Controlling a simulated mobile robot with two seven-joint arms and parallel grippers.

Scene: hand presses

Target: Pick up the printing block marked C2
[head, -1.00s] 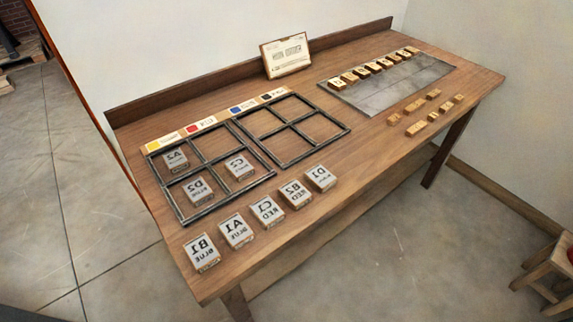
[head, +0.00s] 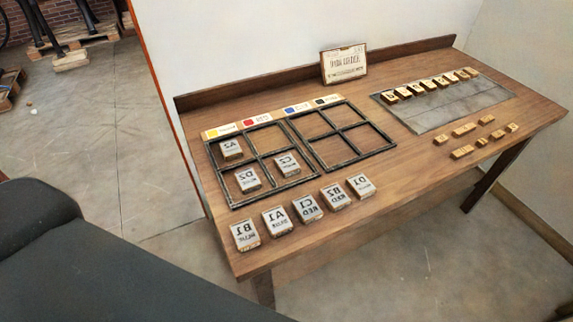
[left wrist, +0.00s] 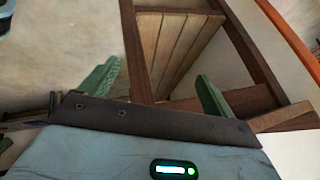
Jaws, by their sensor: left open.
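The printing block marked C2 (head: 287,164) lies in the left black frame (head: 262,128), in its near right compartment, with its grey marked face up. The blocks A2 (head: 231,149) and D2 (head: 247,180) lie in the same frame's left compartments. My left gripper (left wrist: 158,92) shows only in the left wrist view. Its two green fingers are wide apart with nothing between them, away from the blocks. My right gripper is in neither view.
A row of several blocks, B1 (head: 245,236) to D1 (head: 361,186), lies along the table's front. The right frame (head: 366,157) is empty. Wooden slats (left wrist: 182,52) show behind the left fingers.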

